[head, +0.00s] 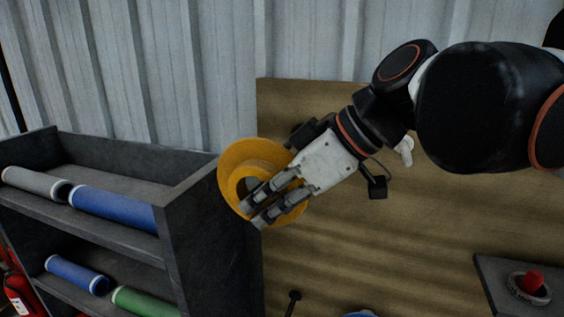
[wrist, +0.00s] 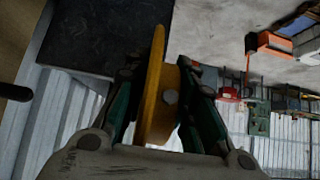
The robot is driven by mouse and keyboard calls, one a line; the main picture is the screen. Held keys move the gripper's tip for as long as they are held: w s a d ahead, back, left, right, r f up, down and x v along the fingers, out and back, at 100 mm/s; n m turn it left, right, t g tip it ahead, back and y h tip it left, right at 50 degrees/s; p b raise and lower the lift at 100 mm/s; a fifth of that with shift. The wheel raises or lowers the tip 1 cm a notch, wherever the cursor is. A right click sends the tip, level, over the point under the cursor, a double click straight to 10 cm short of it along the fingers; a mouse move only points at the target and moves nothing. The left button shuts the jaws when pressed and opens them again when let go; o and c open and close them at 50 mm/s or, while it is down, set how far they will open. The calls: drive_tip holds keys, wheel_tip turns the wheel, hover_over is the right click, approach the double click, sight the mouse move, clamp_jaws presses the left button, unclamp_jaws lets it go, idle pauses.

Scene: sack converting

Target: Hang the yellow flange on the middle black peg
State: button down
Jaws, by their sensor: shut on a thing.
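The yellow flange (head: 233,160) is a round disc with a raised hub, held in the air in front of the shelf's right end and the board's left edge. My gripper (head: 256,207) is shut on its hub, and the disc stands tilted. In the wrist view the flange (wrist: 154,85) is edge-on between the fingers. A black peg (head: 293,298) stands out low on the wooden board, below the flange and apart from it. A black fitting (head: 377,187) shows right of my gripper. I cannot tell which peg is the middle one; my arm hides part of the board.
A dark shelf (head: 205,225) with blue, grey and green rolls stands close at the left, its end panel near the flange. The wooden board (head: 430,240) fills the right. A white hook (head: 405,150) is by my arm. A red button (head: 531,281) sits lower right.

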drive_tip(key=w+d+p, duration=0.2)
drive_tip(key=w+d, duration=0.1)
drive_tip(key=w, duration=0.5)
drive_tip(key=w+d+p, duration=0.2)
drive_tip(key=w+d, duration=0.1)
drive_tip(key=w, duration=0.5)
drive_tip(key=shift+w+r+p, duration=0.2)
drive_tip(key=shift+w+p, duration=0.05)
drive_tip(key=shift+p, duration=0.05)
drive_tip(key=shift+s, duration=0.1)
drive_tip(key=shift+f, duration=0.25)
drive_tip(key=c, duration=1.3)
unclamp_jaws()
drive_tip(key=shift+d, duration=0.1)
